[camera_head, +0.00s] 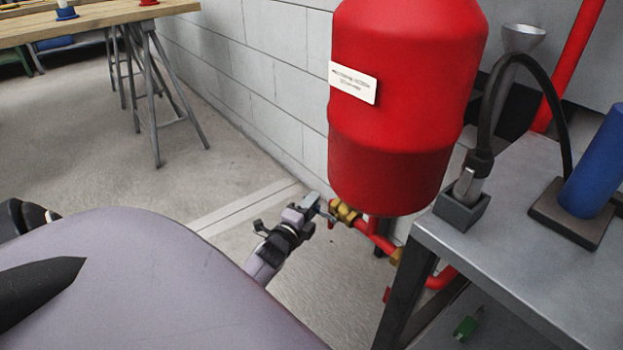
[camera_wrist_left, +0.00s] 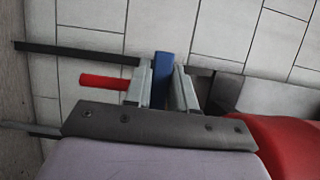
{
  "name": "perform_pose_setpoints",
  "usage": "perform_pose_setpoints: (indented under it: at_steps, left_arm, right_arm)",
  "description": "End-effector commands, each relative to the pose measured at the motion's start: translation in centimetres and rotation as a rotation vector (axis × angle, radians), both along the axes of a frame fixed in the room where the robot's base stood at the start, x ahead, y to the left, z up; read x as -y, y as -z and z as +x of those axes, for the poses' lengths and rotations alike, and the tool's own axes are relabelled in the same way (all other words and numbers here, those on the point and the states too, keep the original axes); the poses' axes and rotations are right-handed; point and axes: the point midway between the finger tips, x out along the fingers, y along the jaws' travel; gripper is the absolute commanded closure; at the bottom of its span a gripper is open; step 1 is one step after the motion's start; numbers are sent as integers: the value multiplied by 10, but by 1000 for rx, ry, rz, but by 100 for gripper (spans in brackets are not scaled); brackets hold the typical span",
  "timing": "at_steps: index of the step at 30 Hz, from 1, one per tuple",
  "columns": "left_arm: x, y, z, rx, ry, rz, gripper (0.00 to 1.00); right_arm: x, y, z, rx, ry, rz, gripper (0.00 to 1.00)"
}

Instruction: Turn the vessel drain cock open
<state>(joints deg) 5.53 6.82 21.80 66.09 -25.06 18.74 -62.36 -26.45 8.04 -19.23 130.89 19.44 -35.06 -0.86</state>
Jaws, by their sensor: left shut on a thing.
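The red vessel (camera_head: 405,95) hangs above a red pipe with brass fittings. The drain cock (camera_head: 345,212) is a small brass valve under the vessel's lower left side. My left gripper (camera_head: 312,206) is at the cock's left side. In the left wrist view, my left gripper (camera_wrist_left: 162,88) is shut on a blue bar (camera_wrist_left: 162,75), which looks like the cock's lever. The cock's body and most of the lever are hidden there. The vessel (camera_wrist_left: 285,145) shows at the lower right. My right gripper is not in view.
A grey metal bench (camera_head: 500,225) stands at the right, with a hose nozzle in a grey block (camera_head: 462,208) and a blue cylinder (camera_head: 595,160) on it. A block wall (camera_head: 270,80) is behind. A wooden trestle table (camera_head: 90,18) stands far left; the floor between is clear.

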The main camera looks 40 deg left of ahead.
Motion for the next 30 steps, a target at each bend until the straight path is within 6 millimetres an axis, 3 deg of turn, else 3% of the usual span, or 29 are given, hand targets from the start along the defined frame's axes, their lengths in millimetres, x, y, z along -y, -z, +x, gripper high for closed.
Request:
perform_pose_setpoints:
  at_steps: [10,11,12,23,30]
  left_arm:
    - [0,-1,0,1,2,9,100]
    - [0,-1,0,1,2,9,66]
    - [0,-1,0,1,1,9,54]
    - [1,-1,-3,-1,1,5,54]
    - [9,-2,-34,-2,1,5,54]
  right_arm:
    - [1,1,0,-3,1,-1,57]
    - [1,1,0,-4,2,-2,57]
    - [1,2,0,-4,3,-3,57]
    - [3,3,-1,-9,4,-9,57]
    - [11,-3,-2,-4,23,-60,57]
